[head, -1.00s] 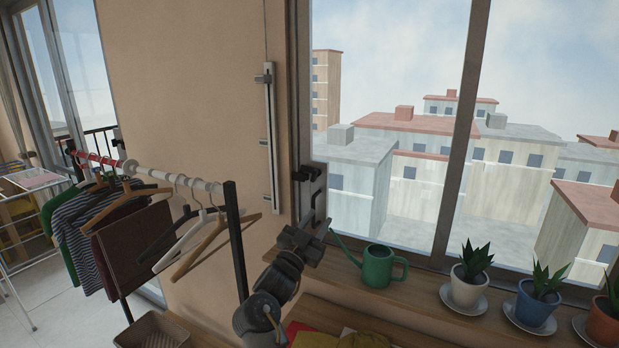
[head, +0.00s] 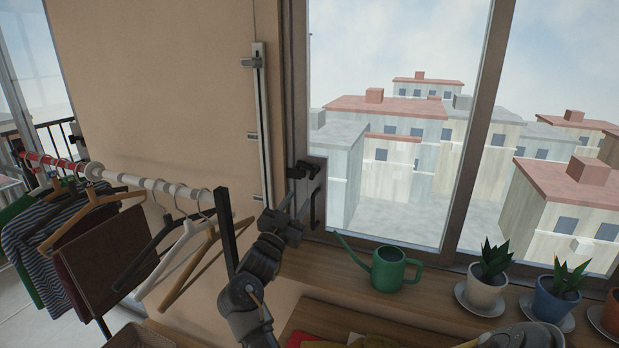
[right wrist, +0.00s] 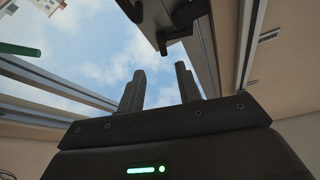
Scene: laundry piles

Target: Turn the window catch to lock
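The window catch (head: 302,170) is a dark lever on a grey plate on the left side of the window frame. A dark pull handle (head: 317,208) sits just below it. My right gripper (head: 294,208) is just below the catch, pointing up, and appears apart from it. In the right wrist view its two fingers (right wrist: 160,88) are spread with nothing between them. The dark catch parts (right wrist: 172,20) show beyond the fingertips, up and slightly right. My left gripper is not in view.
A green watering can (head: 387,269) and potted plants (head: 486,280) stand on the wooden sill to the right. A clothes rail with hangers (head: 150,184) is close on the left. A vertical metal rail (head: 262,130) is fixed to the wall left of the window.

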